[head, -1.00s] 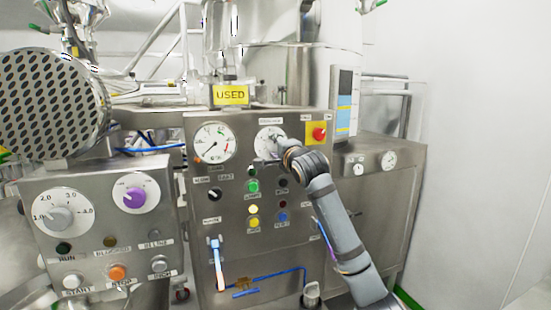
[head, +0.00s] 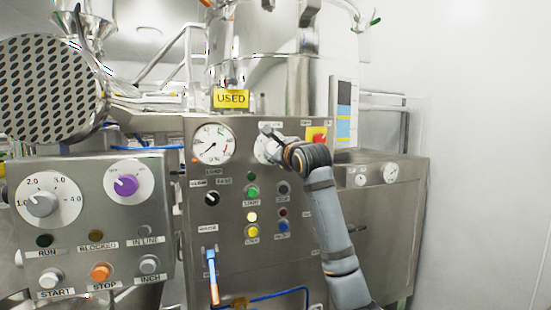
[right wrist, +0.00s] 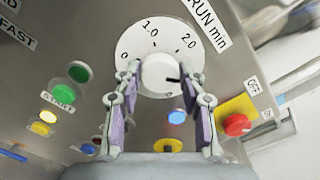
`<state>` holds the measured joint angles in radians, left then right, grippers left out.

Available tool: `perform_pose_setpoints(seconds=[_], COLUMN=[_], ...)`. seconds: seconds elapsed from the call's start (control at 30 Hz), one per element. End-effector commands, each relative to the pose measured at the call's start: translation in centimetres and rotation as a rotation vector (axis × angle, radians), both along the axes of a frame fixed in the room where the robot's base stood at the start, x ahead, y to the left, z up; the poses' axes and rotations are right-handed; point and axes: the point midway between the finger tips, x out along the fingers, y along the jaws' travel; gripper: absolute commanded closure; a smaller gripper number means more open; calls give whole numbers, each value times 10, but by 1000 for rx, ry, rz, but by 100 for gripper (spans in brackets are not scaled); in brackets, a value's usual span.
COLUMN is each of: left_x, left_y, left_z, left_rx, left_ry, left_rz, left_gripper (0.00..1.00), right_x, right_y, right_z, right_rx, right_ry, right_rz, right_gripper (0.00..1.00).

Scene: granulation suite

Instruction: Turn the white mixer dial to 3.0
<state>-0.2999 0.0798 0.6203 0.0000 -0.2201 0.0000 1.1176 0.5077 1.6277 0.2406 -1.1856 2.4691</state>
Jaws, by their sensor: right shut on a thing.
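In the right wrist view, a round white dial plate (right wrist: 142,45) with black numbers carries a white knob (right wrist: 158,72). The knob's black mark points right, between 2.0 and a number at lower right partly hidden by a finger. My right gripper (right wrist: 160,76) is shut on this knob, one finger on each side. In the head view, my right gripper (head: 275,140) covers much of the same dial (head: 259,149). Another white dial (head: 62,195), marked 1.0 to 4.0, with a grey knob, is on the left panel. My left gripper is not in view.
A red knob on a yellow plate (right wrist: 236,124) lies close right of the gripper. A gauge (head: 213,144) and a purple knob (head: 126,186) are farther left.

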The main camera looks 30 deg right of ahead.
Motion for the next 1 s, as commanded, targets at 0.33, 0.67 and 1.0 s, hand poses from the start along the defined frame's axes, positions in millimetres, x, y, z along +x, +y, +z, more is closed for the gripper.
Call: perform_pose_setpoints(seconds=[0.33,0.67,1.0], left_x=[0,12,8], left_y=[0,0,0], left_z=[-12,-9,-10], left_rx=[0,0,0], left_ry=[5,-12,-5], left_rz=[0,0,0], left_gripper=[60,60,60], right_x=[0,0,0], right_y=[0,0,0], right_z=[-1,0,0], right_rx=[105,118,117], right_ry=[-24,-27,-27], right_rz=[0,0,0], right_gripper=[91,91,36])
